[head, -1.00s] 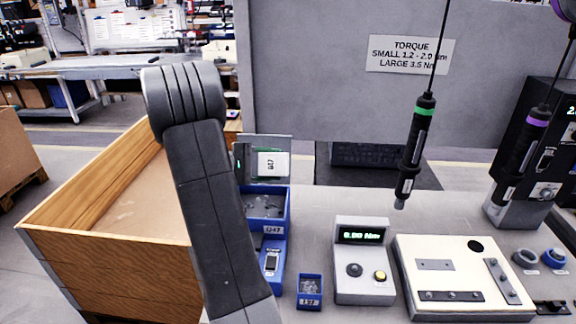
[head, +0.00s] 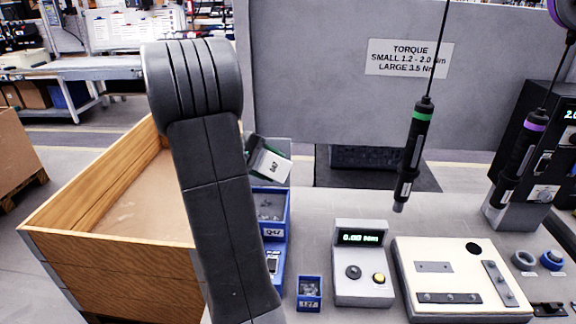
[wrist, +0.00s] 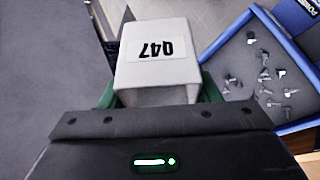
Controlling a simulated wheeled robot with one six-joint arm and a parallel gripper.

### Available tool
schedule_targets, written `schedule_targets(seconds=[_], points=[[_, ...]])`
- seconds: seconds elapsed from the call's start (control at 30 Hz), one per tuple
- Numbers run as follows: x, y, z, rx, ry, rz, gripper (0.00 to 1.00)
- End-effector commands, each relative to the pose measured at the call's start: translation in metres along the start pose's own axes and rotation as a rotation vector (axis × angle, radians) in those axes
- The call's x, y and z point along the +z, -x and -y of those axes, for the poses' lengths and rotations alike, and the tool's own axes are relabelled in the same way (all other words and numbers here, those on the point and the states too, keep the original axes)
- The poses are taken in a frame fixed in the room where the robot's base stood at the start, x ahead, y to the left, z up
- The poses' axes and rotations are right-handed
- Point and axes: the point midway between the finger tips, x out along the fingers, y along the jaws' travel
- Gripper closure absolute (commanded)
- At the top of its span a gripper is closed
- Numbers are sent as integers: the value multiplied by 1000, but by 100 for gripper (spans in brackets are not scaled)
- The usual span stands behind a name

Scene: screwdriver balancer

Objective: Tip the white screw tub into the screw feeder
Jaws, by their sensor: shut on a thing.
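My arm hides the left part of the feeder in the head view.
A large wooden crate (head: 110,262) stands left of my arm. A small blue bin (head: 309,293), a torque display box (head: 361,262) and a cream fixture plate (head: 436,257) sit to the right. A green-banded screwdriver (head: 413,155) hangs above the bench.

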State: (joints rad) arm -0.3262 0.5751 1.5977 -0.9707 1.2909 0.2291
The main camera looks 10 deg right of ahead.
Motion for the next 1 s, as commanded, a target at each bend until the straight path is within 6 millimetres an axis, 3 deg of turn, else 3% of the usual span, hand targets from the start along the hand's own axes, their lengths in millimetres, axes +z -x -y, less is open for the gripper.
schedule_targets(seconds=[0.5,1.0], points=[[5,9,-15,-489,-209,-324,72],[6,11,-17,-787,-334,-523,72]])
